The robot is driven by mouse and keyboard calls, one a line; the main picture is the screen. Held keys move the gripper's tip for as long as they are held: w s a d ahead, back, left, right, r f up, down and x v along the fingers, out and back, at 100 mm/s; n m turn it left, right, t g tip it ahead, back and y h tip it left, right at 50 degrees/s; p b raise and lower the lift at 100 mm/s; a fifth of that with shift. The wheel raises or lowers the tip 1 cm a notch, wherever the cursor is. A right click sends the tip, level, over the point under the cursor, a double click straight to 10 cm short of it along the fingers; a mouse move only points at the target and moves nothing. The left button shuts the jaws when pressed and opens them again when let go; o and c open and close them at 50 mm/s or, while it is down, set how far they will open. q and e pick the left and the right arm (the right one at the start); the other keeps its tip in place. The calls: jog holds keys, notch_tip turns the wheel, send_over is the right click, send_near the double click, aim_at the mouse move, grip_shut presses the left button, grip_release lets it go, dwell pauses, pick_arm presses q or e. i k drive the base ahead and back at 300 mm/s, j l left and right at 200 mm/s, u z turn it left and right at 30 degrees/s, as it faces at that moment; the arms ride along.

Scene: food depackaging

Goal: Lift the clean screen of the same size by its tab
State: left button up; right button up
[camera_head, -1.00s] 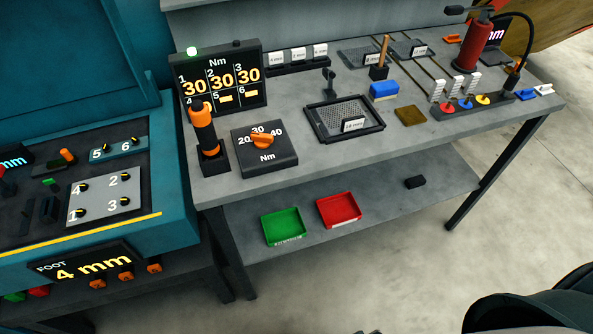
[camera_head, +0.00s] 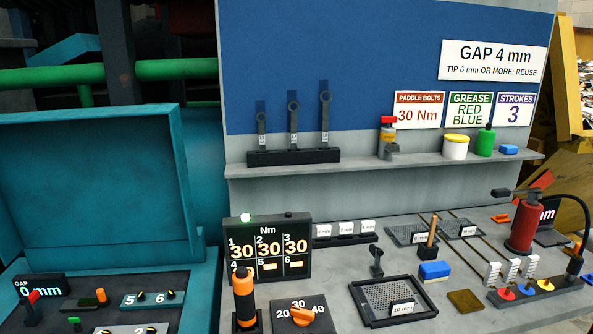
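A mesh screen (camera_head: 384,292) lies in a black tray (camera_head: 361,313) on the bench, with a white tag that seems to read 10 mm (camera_head: 402,308) at its front. Two flat grey screens lie farther back: one on the left (camera_head: 402,231) and one on the right (camera_head: 455,222). Each has a small white label standing on it, the left label (camera_head: 419,239) and the right label (camera_head: 468,231), both too small to read surely. A wooden-handled brush (camera_head: 432,236) partly overlaps the left screen's right side. Neither of my grippers is in view.
A blue sponge (camera_head: 435,271) and a brown pad (camera_head: 465,300) lie right of the tray. Thin rods cross behind white blocks (camera_head: 508,268). An orange-topped tool (camera_head: 244,295) and torque dial (camera_head: 304,316) stand at left.

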aim_at(451, 229)
jog(key=k+l, duration=0.1)
jog(key=l, duration=0.3)
jog(key=k+l, duration=0.1)
jog(key=l, duration=0.25)
jog(key=k+l+u, duration=0.1)
jog(key=l, duration=0.3)
jog(key=k+l, duration=0.15)
jog(key=l, duration=0.25)
jog(key=k+l+u, duration=0.1)
jog(key=l, duration=0.25)
jog(key=k+l, duration=0.15)
jog(key=l, duration=0.2)
jog(key=k+l, duration=0.15)
jog(key=l, duration=0.25)
jog(key=u, duration=0.05)
